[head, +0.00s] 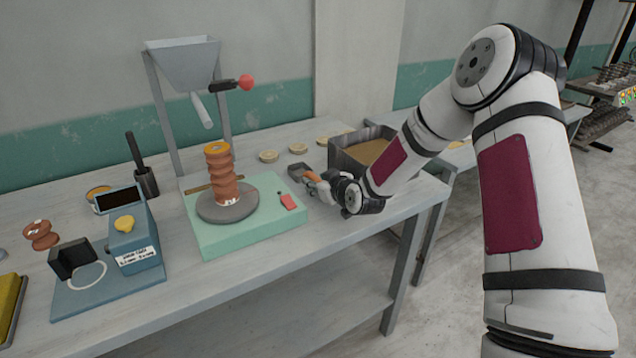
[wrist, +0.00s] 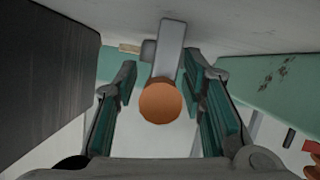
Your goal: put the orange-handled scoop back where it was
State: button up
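The orange-handled scoop shows in the head view, its grey metal pan (head: 298,169) beside the dark bin and its orange handle (head: 313,178) pointing at my gripper (head: 326,188). In the wrist view the round orange handle end (wrist: 160,103) sits between my fingers (wrist: 162,90), with the grey metal part (wrist: 172,48) beyond it. The fingers stand apart. A gap shows on the handle's left side; on the right it is close to the finger, and I cannot tell if they touch. I cannot tell whether the scoop rests on the table.
A dark bin (head: 350,146) with tan contents stands right beside the scoop. Pale round discs (head: 268,156) lie behind. The workbench's (head: 350,235) front right is clear.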

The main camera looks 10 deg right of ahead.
jog(key=v, duration=1.2)
jog(key=shift+d+r+p, duration=0.1)
jog(key=shift+p, duration=0.25)
jog(key=s+d+r+m+g+h, duration=0.1)
jog(key=s+r+g+h, duration=0.15)
jog(key=s+r, duration=0.5)
jog(key=s+d+r+m+g+h, duration=0.1)
jog(key=s+r+g+h, duration=0.2)
jog(key=s, duration=0.7)
jog(key=s+a+r+m+g+y, duration=0.1)
jog(key=s+r+g, duration=0.1)
jog(key=s, duration=0.9)
jog(key=s+a+r+m+g+y, duration=0.1)
jog(key=s+r+m+g, duration=0.1)
jog(key=s, duration=0.9)
jog(key=shift+a+r, duration=0.3)
jog(key=shift+r, duration=0.4)
jog(key=shift+s, duration=0.15)
notch_tip(320, 180, up, 2)
jog(key=shift+r+t+p, duration=0.1)
jog(key=shift+t+p, duration=0.15)
jog(key=shift+p, duration=0.6)
